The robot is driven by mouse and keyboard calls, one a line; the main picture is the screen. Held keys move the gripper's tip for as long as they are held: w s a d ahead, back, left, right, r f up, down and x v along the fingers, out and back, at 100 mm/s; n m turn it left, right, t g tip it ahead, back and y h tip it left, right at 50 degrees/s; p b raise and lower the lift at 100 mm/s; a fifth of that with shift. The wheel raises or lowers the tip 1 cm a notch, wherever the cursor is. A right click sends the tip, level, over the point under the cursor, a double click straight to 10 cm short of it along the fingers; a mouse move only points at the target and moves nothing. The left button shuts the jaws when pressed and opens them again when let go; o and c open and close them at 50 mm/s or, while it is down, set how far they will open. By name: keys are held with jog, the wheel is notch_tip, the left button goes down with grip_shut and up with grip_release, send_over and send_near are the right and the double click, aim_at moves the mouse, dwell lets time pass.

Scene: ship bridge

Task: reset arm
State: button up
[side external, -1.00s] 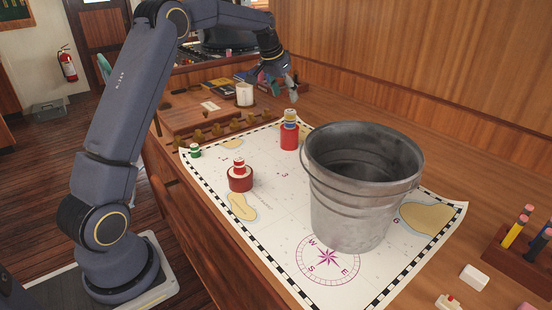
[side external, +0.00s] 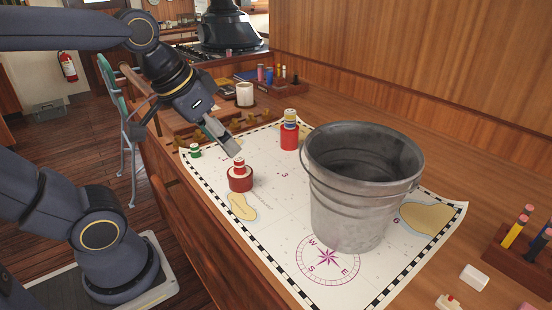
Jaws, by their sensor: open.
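My gripper (side external: 229,146) is open and empty in the side external view. It hangs above the left part of the chart, pointing down and to the right, close above a red and white piece (side external: 240,177). I cannot tell the exact gap between them. My arm reaches in from the left edge of the view.
A large metal bucket (side external: 361,205) stands on the chart (side external: 284,216). A taller red stack (side external: 289,135) and a small green piece (side external: 194,151) also stand there. A white mug (side external: 244,94) is behind, a pencil block (side external: 518,256) at right.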

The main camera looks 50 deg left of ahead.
jog(key=shift+s+d+f, duration=0.2)
jog(key=shift+s+f, duration=0.35)
jog(key=shift+s, duration=0.2)
jog(key=shift+s+d+f, duration=0.15)
jog(key=shift+s+f, duration=0.4)
jog(key=shift+s, duration=0.15)
